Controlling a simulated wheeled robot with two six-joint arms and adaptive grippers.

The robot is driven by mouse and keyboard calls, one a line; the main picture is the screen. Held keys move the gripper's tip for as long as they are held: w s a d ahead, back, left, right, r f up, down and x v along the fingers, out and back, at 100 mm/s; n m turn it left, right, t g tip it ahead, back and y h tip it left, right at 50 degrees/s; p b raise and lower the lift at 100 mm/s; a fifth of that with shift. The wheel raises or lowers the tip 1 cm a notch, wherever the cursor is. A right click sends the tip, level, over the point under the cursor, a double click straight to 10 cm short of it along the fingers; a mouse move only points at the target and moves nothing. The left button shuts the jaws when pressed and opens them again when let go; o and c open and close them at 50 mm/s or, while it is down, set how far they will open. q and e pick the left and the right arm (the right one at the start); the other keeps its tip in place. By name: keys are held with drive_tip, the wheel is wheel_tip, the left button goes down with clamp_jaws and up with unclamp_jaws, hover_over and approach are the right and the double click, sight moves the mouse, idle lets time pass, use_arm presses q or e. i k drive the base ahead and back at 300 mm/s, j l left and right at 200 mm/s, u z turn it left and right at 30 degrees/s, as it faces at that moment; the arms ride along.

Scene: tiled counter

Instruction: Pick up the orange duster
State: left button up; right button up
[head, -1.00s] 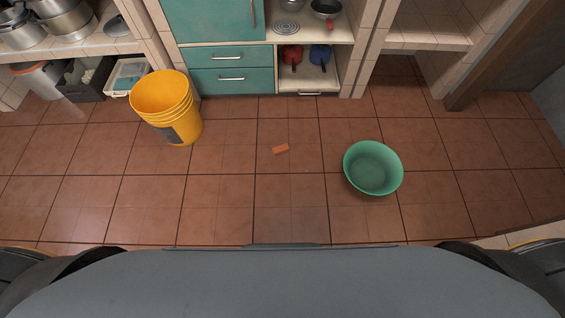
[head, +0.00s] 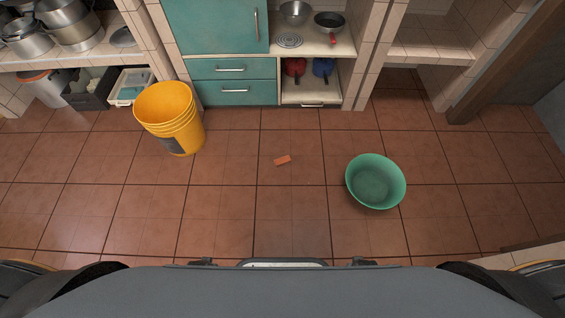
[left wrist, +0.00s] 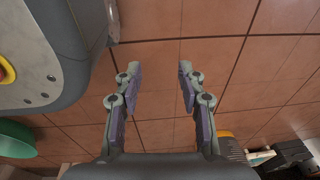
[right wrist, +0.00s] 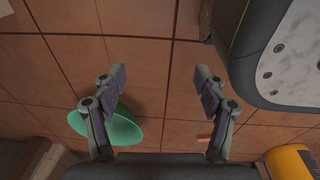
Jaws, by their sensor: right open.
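A small orange block-like item (head: 283,160), which looks like the orange duster, lies flat on the tiled floor in the middle of the head view. In the right wrist view a small piece of it (right wrist: 204,136) shows low, partly hidden by a finger. My right gripper (right wrist: 157,78) is open and empty, well above the floor and apart from the duster. My left gripper (left wrist: 158,70) is open and empty over bare tiles. Neither gripper shows in the head view.
A green basin (head: 376,182) stands right of the duster. Stacked yellow buckets (head: 170,118) stand to its left. Behind are teal drawers (head: 235,91) and a shelf with pots (head: 311,80). A black crate (head: 90,90) is at far left. The floor around the duster is clear.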

sight(286, 160)
drive_tip(key=u, duration=1.2)
drive_tip(key=i+l+u, duration=0.1)
drive_tip(key=l, duration=0.3)
drive_tip(key=i+l+u, duration=0.15)
drive_tip(key=l, duration=0.3)
drive_tip(key=i+l+u, duration=0.1)
drive_tip(key=l, duration=0.35)
drive_tip(key=i+l+u, duration=0.1)
drive_tip(key=l, duration=0.35)
drive_tip(key=i, duration=0.05)
